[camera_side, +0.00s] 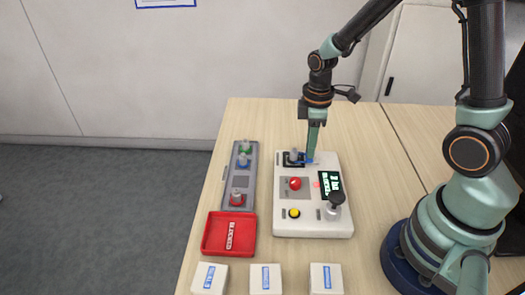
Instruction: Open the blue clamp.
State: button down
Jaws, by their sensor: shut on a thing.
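A grey rail (231,190) lies left of a white control box (312,226) on the table. It carries metal pieces with coloured bases: green (245,147), blue (243,162) and red (237,198). The blue one, the likely blue clamp, stands just below the green one; whether it is open or shut is too small to tell. My gripper (311,158) points down at the box's far edge, away from the rail. It is shut on a small blue piece (306,160) beside a metal knob (293,157). The fingertips partly hide this piece.
The box has a red button (295,184), yellow button (294,213), black-based lever (335,203) and lit display (330,184). Labelled white blocks (266,279) line the front. Table beyond the box is clear.

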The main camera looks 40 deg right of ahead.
jog(key=shift+s+d, duration=0.65)
jog(key=c, duration=0.8)
grip_release()
jog(key=shift+o, duration=0.2)
jog(key=shift+w+a+r, duration=0.2)
jog(key=shift+a+r, duration=0.05)
jog(key=shift+r, duration=0.9)
jog(key=shift+w+a+r, duration=0.2)
jog(key=shift+w+r, duration=0.05)
jog(key=shift+r, duration=0.95)
jog(key=shift+w+a+r, duration=0.2)
jog(key=shift+a+r, duration=0.05)
jog(key=shift+r, duration=0.9)
